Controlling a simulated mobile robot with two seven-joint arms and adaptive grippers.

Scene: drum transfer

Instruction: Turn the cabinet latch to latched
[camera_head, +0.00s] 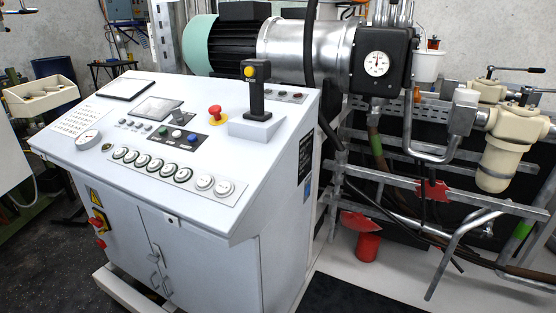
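A white control cabinet (215,265) with a sloped console top fills the left and middle of the head view. Its front has a pair of doors (129,229). Small grey latch hardware (154,254) sits along the seam between the doors, with a similar grey piece (154,281) below it. A small dark round fitting (172,219) is on the front near the top of the right door. The latch hardware is small here, and I cannot tell whether it is latched. Neither gripper is in view.
The console top carries a joystick (255,90), a red emergency button (215,112) and several round buttons. A red and yellow rotary switch (96,221) sticks out on the cabinet's left front. A motor and pipework stand behind and right. Dark floor (65,268) is clear at front left.

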